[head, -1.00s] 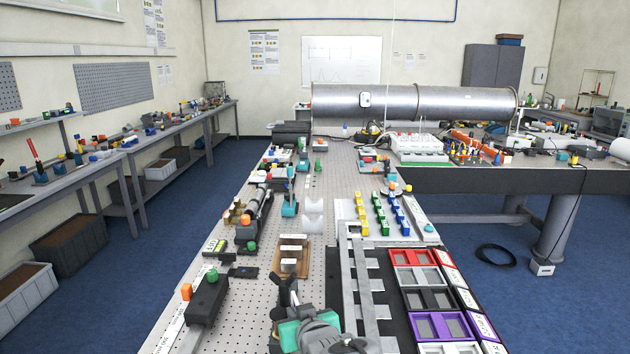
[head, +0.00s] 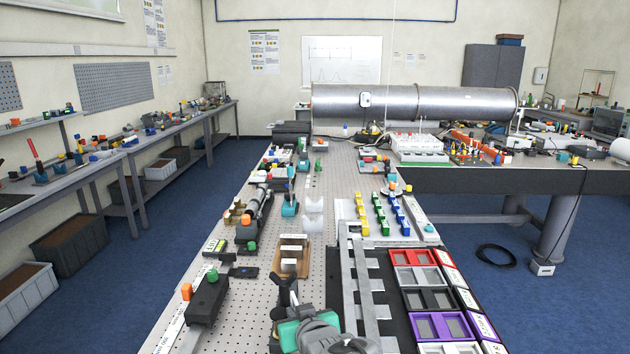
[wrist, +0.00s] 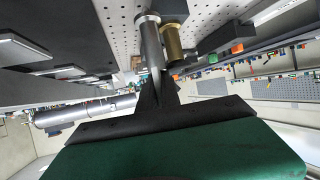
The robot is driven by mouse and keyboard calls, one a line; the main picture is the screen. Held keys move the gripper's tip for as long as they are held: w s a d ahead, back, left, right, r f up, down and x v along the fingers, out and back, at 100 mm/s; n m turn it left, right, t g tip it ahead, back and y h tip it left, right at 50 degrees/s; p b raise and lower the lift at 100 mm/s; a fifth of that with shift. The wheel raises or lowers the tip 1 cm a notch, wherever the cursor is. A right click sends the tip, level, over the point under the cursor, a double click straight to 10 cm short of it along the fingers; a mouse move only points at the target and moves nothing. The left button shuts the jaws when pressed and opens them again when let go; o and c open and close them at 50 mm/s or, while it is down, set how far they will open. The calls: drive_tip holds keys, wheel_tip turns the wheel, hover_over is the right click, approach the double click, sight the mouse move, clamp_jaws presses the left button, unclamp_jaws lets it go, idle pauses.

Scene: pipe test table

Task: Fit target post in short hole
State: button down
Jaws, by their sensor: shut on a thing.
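My gripper (head: 284,292) is at the bottom middle of the head view, low over the perforated table, its dark fingers in front of a teal and grey wrist. In the wrist view its dark fingers (wrist: 157,92) are shut on a slim silver post (wrist: 152,45), which I take to be the target post. The post reaches away from the fingers to a rounder, wider end. A brass cylinder (wrist: 173,42) shows right beside it; I cannot tell if they touch. A wooden block (head: 291,264) with white labels lies just beyond the gripper. I cannot make out the short hole.
A grey slotted metal frame (head: 364,290) and a row of coloured trays (head: 433,299) lie to the right. A black box (head: 207,298) is to the left. Yellow, green and blue blocks (head: 383,214) stand farther back. Bare perforated table (head: 255,310) shows left of the gripper.

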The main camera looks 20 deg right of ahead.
drive_tip(key=shift+s+f+g, duration=0.15)
drive_tip(key=shift+s+f, duration=0.1)
drive_tip(key=shift+f, duration=0.4)
drive_tip(key=shift+s+f+g, duration=0.15)
drive_tip(key=shift+s+f, duration=0.05)
drive_tip(key=shift+f, duration=0.4)
wheel_tip(320, 180, up, 2)
drive_tip(key=shift+w+r+p, duration=0.1)
drive_tip(key=shift+w+p, duration=0.05)
drive_tip(key=shift+p, duration=0.9)
